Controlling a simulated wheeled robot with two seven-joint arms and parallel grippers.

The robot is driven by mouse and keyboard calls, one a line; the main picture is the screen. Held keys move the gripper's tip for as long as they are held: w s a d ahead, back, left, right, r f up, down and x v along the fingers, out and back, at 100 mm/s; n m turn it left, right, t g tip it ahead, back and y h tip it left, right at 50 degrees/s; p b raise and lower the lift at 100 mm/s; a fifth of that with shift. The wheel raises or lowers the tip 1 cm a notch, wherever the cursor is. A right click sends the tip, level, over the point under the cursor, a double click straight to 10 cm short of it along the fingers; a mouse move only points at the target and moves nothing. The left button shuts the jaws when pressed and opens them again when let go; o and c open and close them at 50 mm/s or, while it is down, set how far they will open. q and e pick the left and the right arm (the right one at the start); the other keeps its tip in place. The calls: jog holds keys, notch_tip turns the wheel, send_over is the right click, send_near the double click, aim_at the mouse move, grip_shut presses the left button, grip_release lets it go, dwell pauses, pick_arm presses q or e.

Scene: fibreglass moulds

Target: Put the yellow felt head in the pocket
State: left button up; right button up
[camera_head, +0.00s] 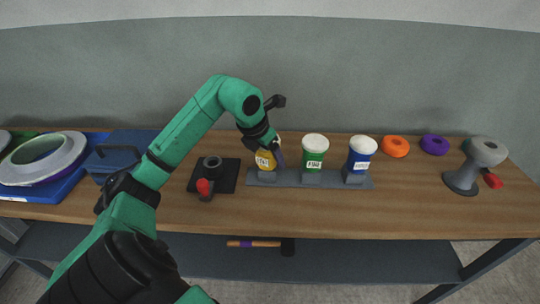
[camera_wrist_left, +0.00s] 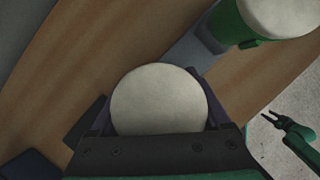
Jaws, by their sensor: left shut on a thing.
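The yellow felt head (camera_head: 264,155) has a label on its side and is at the left end of the grey rack (camera_head: 339,181). My left gripper (camera_head: 272,151) is shut on it, and the arm hides part of it. In the left wrist view its round white top (camera_wrist_left: 158,99) sits between the two fingers. I cannot tell whether its base is in the rack's left pocket or just above it. A green head (camera_head: 314,152) and a blue head (camera_head: 360,156), both white-topped, stand upright in the rack to the right. My right gripper (camera_wrist_left: 279,121) shows small at the left wrist view's right edge.
A black square base with a grey ring (camera_head: 212,164) and red knob stands left of the rack. Orange (camera_head: 396,146) and purple (camera_head: 434,145) rings and a grey stand (camera_head: 465,180) are at the right. Round moulds (camera_head: 40,158) are at the far left. The front tabletop is clear.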

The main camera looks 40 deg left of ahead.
pick_arm(q)
jog(key=shift+f, duration=0.2)
jog(key=o, duration=1.6)
jog(key=shift+c, duration=0.2)
jog(key=shift+r, duration=0.2)
jog(key=shift+s+r, duration=0.1)
jog(key=shift+r, duration=0.25)
jog(key=v, duration=1.1)
jog(key=shift+r, duration=0.2)
